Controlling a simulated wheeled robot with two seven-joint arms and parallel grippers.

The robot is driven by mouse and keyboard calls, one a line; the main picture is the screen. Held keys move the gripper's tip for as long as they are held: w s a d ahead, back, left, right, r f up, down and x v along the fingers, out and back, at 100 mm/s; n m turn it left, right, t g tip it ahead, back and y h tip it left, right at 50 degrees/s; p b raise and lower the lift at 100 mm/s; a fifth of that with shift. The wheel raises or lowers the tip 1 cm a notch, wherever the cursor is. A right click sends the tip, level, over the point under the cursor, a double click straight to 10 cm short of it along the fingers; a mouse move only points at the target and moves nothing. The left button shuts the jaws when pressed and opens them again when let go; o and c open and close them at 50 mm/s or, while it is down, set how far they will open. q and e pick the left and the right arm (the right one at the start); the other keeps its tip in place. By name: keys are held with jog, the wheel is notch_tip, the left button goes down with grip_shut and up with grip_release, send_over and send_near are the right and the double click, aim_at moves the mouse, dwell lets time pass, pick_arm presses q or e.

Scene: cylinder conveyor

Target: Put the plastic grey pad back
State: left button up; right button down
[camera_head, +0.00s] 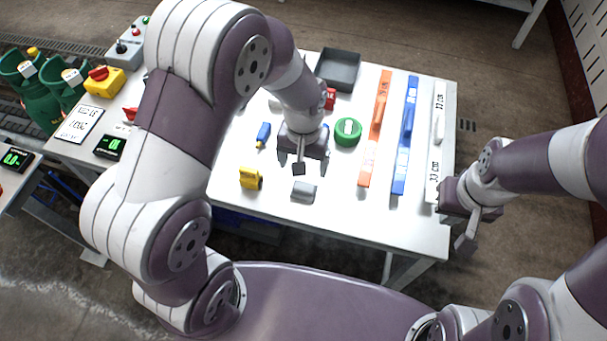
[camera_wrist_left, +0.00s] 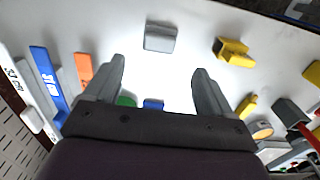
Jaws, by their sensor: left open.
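The small grey pad (camera_head: 303,190) lies on the white table, near its front edge. In the left wrist view the pad (camera_wrist_left: 160,37) is beyond the fingertips, roughly centred between them and not held. My left gripper (camera_head: 299,165) is above the table just behind the pad; its fingers are partly hidden in the head view. In the left wrist view the left gripper (camera_wrist_left: 158,75) is open, with nothing between its fingers. My right gripper (camera_head: 462,225) hangs off the table's right edge, away from the pad; its finger gap is unclear.
A yellow block (camera_head: 251,178) stands left of the pad. Behind are a green round piece (camera_head: 347,130), a blue piece (camera_head: 263,133) and a dark grey tray (camera_head: 350,58). Orange (camera_head: 367,165), blue (camera_head: 401,170) and white strips (camera_head: 435,168) lie right. The table front right is clear.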

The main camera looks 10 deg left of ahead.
pick_arm(q)
jog(key=s+a+r+t, duration=0.1)
jog(key=s+a+r, duration=0.5)
jog(key=s+a, duration=0.1)
jog(key=shift+s+a+r, duration=0.15)
jog(key=shift+s, duration=0.5)
dwell(0.4)
